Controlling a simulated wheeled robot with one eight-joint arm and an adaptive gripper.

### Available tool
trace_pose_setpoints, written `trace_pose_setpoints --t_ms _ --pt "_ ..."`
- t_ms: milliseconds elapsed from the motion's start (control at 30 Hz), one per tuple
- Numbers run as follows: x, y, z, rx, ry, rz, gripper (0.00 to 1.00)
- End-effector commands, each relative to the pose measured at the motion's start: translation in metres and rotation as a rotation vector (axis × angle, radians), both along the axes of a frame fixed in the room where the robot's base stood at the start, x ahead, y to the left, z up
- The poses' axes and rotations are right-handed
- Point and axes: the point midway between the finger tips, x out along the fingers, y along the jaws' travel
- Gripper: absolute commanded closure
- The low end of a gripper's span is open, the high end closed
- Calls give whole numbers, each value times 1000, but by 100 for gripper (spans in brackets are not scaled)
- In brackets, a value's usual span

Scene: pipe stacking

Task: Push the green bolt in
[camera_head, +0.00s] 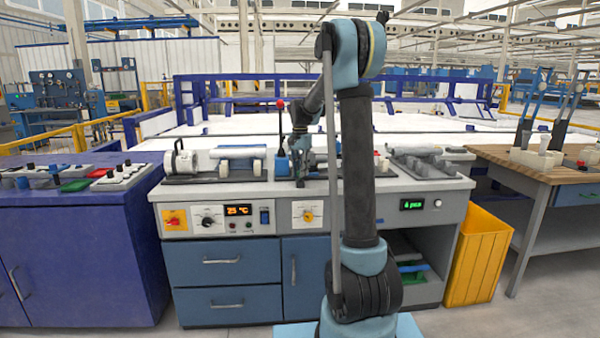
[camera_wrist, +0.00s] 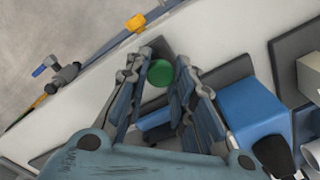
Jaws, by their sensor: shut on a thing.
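The green bolt (camera_wrist: 160,73) shows in the wrist view as a round green head between the fingertips of my gripper (camera_wrist: 164,66). The gripper is shut on it, with one finger on each side. The rest of the bolt is hidden. In the head view my gripper (camera_head: 300,178) points down at the middle of the workbench top, and I cannot make out the bolt there.
The grey workbench (camera_head: 225,193) has a pipe fixture (camera_head: 222,160) at left and more pipe parts (camera_head: 420,160) at right. A red-knobbed lever (camera_head: 280,104) stands close beside my gripper. A blue block (camera_wrist: 252,110) lies right of the fingers. A yellow bin (camera_head: 478,258) stands at right.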

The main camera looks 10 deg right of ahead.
Motion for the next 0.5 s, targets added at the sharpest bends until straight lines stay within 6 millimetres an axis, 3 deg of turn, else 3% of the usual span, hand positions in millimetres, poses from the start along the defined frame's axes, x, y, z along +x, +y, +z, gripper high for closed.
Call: trace_pose_setpoints --t_ms 233,500 --pt "24 1 1 1 -1 0 100" --pt "28 1 1 1 -6 0 100"
